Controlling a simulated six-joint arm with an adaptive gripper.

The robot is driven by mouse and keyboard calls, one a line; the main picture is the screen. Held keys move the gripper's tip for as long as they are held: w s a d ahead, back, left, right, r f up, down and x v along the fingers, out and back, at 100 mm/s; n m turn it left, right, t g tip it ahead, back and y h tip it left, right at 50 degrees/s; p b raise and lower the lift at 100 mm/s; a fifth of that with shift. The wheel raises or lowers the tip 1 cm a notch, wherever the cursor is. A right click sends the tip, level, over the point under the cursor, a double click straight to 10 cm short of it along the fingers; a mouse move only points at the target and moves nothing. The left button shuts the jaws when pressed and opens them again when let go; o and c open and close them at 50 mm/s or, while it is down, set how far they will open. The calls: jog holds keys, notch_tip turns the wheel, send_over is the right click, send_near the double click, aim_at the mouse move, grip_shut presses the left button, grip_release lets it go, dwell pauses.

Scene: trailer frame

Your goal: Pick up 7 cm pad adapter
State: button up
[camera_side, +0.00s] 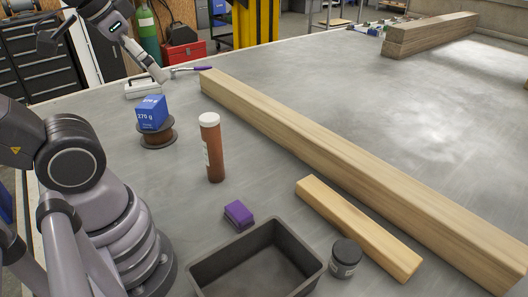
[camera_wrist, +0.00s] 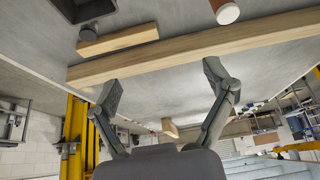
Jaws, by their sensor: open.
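No thing in either view is clearly marked as the 7 cm pad adapter, and I cannot tell which one it is. A blue cube (camera_side: 152,113) printed "270 g" sits on a brown spool (camera_side: 157,136) at the left.
An orange-brown bottle with a white cap (camera_side: 212,150) stands mid-table. A long beam (camera_side: 340,155) crosses the table; a short plank (camera_side: 355,228) lies beside it. A dark jar (camera_side: 345,260) and open grey tray (camera_side: 213,264) are in front. A white case (camera_side: 143,89) is near my gripper.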

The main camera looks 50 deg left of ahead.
dwell(0.7)
jog(key=w+d+f+n+g+h, duration=0.45)
jog(key=w+d+f, duration=0.2)
jog(key=w, duration=0.25)
jog(key=w+d+f+n+g+h, duration=0.3)
jog(key=w+d+f+g+h, duration=0.3)
jog(key=w+f, duration=0.25)
jog(key=n+t+h, duration=0.5)
jog(key=n+h, duration=0.3)
jog(key=n, duration=0.2)
send_near(354, 263)
jog(key=shift+y, duration=0.25)
jog(key=a, duration=0.1)
jog(key=w+a+f, duration=0.1)
jog(key=a, duration=0.1)
jog(key=a+f, duration=0.1)
jog(key=shift+w+a, duration=0.15)
jog(key=shift+w, duration=0.15)
jog(key=shift+d+f+n, duration=0.2)
jog(key=shift+d+n, duration=0.05)
jog(key=d, duration=1.3)
jog(key=shift+s+d+r, duration=0.1)
jog(key=shift+d+r, duration=0.1)
jog(key=c, duration=1.1)
